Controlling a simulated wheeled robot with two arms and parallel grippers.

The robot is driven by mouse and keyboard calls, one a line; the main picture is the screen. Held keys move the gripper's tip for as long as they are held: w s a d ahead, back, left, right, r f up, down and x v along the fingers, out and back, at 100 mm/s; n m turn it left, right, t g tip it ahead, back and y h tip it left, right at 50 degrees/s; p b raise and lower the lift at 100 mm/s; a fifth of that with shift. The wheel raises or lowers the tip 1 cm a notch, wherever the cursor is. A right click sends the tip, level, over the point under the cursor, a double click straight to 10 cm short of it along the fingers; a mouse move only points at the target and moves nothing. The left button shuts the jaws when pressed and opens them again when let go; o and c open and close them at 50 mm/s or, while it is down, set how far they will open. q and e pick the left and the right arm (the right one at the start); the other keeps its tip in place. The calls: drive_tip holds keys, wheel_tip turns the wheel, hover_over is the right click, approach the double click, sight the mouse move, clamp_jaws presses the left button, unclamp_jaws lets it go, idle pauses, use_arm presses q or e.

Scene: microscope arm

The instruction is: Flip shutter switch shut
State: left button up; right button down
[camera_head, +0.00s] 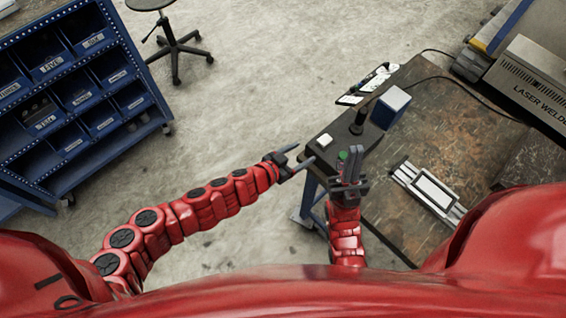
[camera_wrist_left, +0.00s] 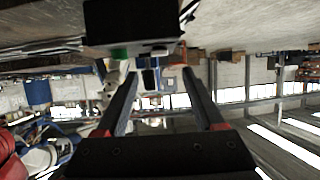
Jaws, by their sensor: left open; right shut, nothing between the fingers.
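A dark microscope base (camera_head: 336,133) stands on the workbench corner, with a white square piece (camera_head: 324,141) on top and a green button (camera_head: 343,155) near my right gripper. I cannot tell for sure which part is the shutter switch. My left gripper (camera_head: 301,156) is open and empty, just left of the base's near corner. The left wrist view shows its two spread fingers (camera_wrist_left: 160,75) under a dark block (camera_wrist_left: 130,22) with a green part (camera_wrist_left: 119,53). My right gripper (camera_head: 354,160) is shut and empty, in front of the base and hiding part of it.
A post (camera_head: 358,122) and a blue-white box (camera_head: 391,106) rise from the base. A white-framed tray (camera_head: 433,190) lies on the brown workbench (camera_head: 450,115). A laser welder (camera_head: 530,85) stands at right. A blue bin rack (camera_head: 80,90) and stool (camera_head: 172,45) stand left; open floor lies between.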

use_arm(q)
drive_tip(key=p+v, duration=0.3)
drive_tip(key=v, duration=0.4)
drive_tip(key=shift+r, duration=0.2)
drive_tip(key=shift+s+a, duration=0.1)
